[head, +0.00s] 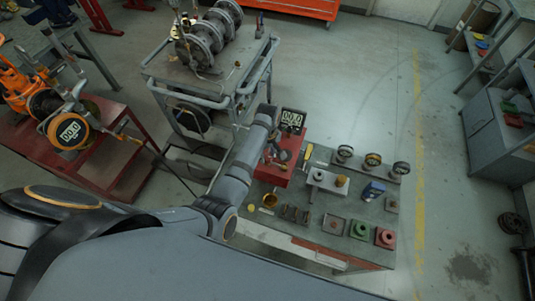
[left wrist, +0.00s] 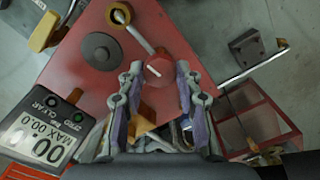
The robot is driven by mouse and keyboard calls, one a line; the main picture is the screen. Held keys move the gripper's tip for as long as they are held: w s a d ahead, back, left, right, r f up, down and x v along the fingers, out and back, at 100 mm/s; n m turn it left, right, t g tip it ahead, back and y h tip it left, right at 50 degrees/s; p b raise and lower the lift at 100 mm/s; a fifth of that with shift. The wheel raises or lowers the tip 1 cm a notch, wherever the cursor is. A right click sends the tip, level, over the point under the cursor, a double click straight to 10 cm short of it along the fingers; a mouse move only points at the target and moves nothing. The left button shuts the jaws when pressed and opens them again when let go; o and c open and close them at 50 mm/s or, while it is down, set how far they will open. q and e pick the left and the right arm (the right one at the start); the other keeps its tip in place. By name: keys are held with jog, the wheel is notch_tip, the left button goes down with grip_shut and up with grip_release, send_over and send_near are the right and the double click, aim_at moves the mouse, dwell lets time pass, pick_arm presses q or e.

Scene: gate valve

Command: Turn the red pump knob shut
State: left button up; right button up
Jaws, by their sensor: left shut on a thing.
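The red pump knob (left wrist: 158,70), round with a pale pointer mark, sits on the red pump body (left wrist: 75,75) in the left wrist view. My left gripper (left wrist: 159,76) has one finger on each side of the knob and is shut on it. In the head view my left gripper (head: 279,155) is over the red pump (head: 278,176) on the workbench, and the knob is too small and covered to make out there. A digital readout (left wrist: 40,135) stands beside the pump; it also shows in the head view (head: 292,118). My right gripper is not in view.
The workbench (head: 390,235) holds gauges (head: 373,160), a blue box (head: 373,191), and green (head: 360,228) and red (head: 386,237) flanged parts. A grey cart (head: 175,65) stands behind it. A dark round cap (left wrist: 100,47) and a metal lever (left wrist: 138,35) are close to the knob.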

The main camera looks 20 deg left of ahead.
aim_at(267, 156)
pick_arm(q)
jog(key=m, duration=0.6)
jog(key=shift+m, duration=0.3)
jog(key=m, duration=0.6)
jog(key=shift+m, duration=0.4)
jog(key=o, duration=1.1)
jog(key=shift+o, duration=0.2)
jog(key=shift+r, duration=0.1)
notch_tip(267, 156, up, 12)
